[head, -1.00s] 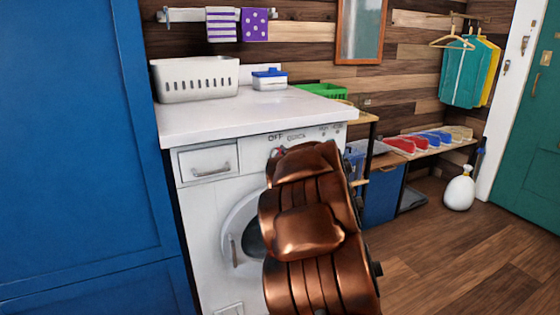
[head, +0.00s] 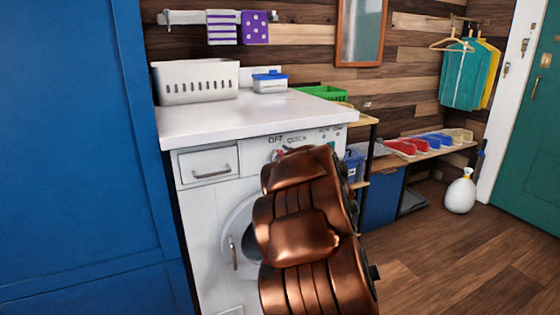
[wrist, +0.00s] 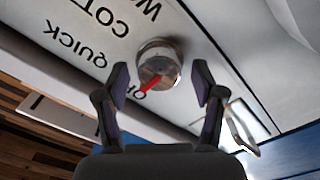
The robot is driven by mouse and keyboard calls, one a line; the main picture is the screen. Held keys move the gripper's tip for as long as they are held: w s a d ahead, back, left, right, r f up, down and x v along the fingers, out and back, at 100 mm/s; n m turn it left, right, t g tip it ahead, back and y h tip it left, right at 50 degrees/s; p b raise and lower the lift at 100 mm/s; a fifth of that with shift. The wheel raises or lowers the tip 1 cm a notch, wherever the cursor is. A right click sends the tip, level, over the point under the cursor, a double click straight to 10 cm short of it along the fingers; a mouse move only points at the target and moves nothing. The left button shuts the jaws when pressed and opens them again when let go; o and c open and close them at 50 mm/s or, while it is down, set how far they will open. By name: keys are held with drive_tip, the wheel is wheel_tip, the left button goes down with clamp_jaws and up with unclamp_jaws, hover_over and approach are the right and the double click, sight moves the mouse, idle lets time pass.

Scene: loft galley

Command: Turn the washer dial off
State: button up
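The washer (head: 205,215) is white, with its dial on the upper front panel. The dial (wrist: 158,62) is a round silver knob with a red pointer (wrist: 150,84) in the wrist view. The pointer is directed down-left in that view, towards a label partly hidden by my left-hand finger. A bit of the red also shows in the head view (head: 278,154), just under the word OFF (head: 275,140). My gripper (wrist: 161,82) is open, with one finger on each side of the dial and gaps visible between. In the head view my arm hides the fingers.
The printed word QUICK (wrist: 83,40) is beside the dial. A drawer (head: 208,163) with a handle is left of the panel. A white basket (head: 195,82) stands on the countertop (head: 235,117). A blue cabinet (head: 75,150) bounds the left; the wooden floor at right is open.

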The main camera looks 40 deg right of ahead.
drive_tip(key=v, duration=1.2)
idle(0.7)
drive_tip(key=s+a+r+m+g+h+p, duration=0.1)
drive_tip(key=a+r+m+g+p, duration=0.3)
drive_tip(key=p, duration=0.3)
drive_tip(key=a+r+m+g+h+p, duration=0.2)
drive_tip(key=r+g+p, duration=0.1)
drive_tip(key=r+p, duration=0.35)
drive_tip(key=s+a+r+g+y+p, duration=0.3)
drive_tip(key=s+a+p, duration=0.3)
drive_tip(key=a, duration=0.5)
drive_tip(key=s+a+r+g+y+p, duration=0.2)
drive_tip(key=s+a+g+p, duration=0.3)
drive_tip(key=s+a, duration=0.6)
drive_tip(key=s+a+r+g+y+p, duration=0.3)
drive_tip(key=s+a+p, duration=0.5)
drive_tip(key=a, duration=0.3)
drive_tip(key=shift+s+a+r+n+g+y+p, duration=0.3)
drive_tip(key=shift+s+r+g+y+p, duration=0.1)
drive_tip(key=shift+s, duration=0.1)
